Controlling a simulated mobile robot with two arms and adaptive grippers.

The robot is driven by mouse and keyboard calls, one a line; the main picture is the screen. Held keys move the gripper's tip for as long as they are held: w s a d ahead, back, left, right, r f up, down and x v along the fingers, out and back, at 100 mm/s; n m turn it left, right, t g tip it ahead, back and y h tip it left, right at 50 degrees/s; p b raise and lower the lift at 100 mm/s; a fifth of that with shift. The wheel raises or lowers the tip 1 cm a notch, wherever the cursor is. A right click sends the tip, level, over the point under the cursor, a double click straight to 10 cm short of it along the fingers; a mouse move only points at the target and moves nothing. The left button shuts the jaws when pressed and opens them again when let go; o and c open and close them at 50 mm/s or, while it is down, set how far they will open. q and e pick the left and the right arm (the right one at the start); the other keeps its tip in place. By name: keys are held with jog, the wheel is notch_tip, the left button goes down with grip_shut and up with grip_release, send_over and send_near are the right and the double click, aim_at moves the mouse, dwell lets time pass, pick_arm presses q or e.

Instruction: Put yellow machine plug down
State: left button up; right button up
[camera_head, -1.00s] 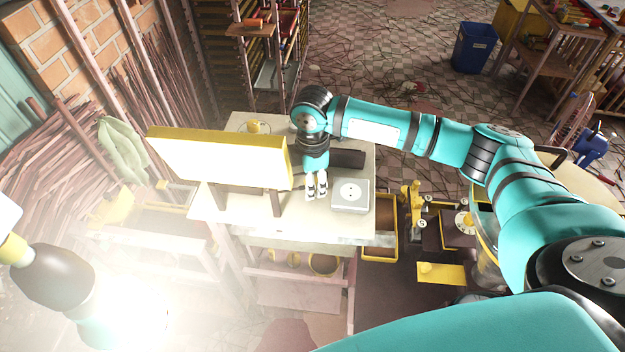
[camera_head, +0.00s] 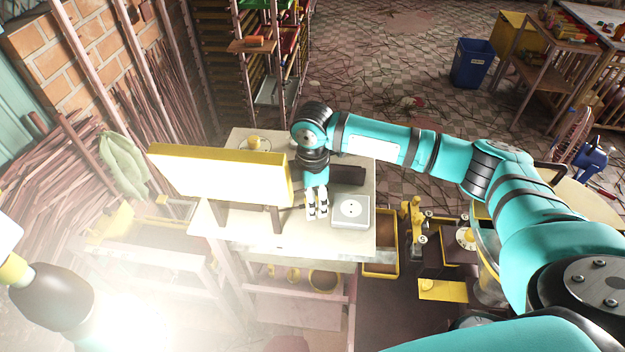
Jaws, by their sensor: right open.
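My right gripper (camera_head: 317,212) points down over the white worktable (camera_head: 285,236), just left of a grey-white square box with a round socket (camera_head: 351,211). Its pale fingers are open with a narrow gap. I cannot make out a yellow plug at the fingertips, nor whether the fingers touch the table. My left gripper is not in view; only a dark part and strong glare show at the lower left.
A yellow-edged panel (camera_head: 219,176) stands on the table left of my right gripper. A dark block (camera_head: 348,175) lies behind the socket box. A small yellow object (camera_head: 254,143) sits at the table's back. Yellow machinery (camera_head: 414,225) stands right of the table.

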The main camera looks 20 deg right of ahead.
notch_tip(320, 180, up, 12)
jog(key=b, duration=0.4)
dwell(0.3)
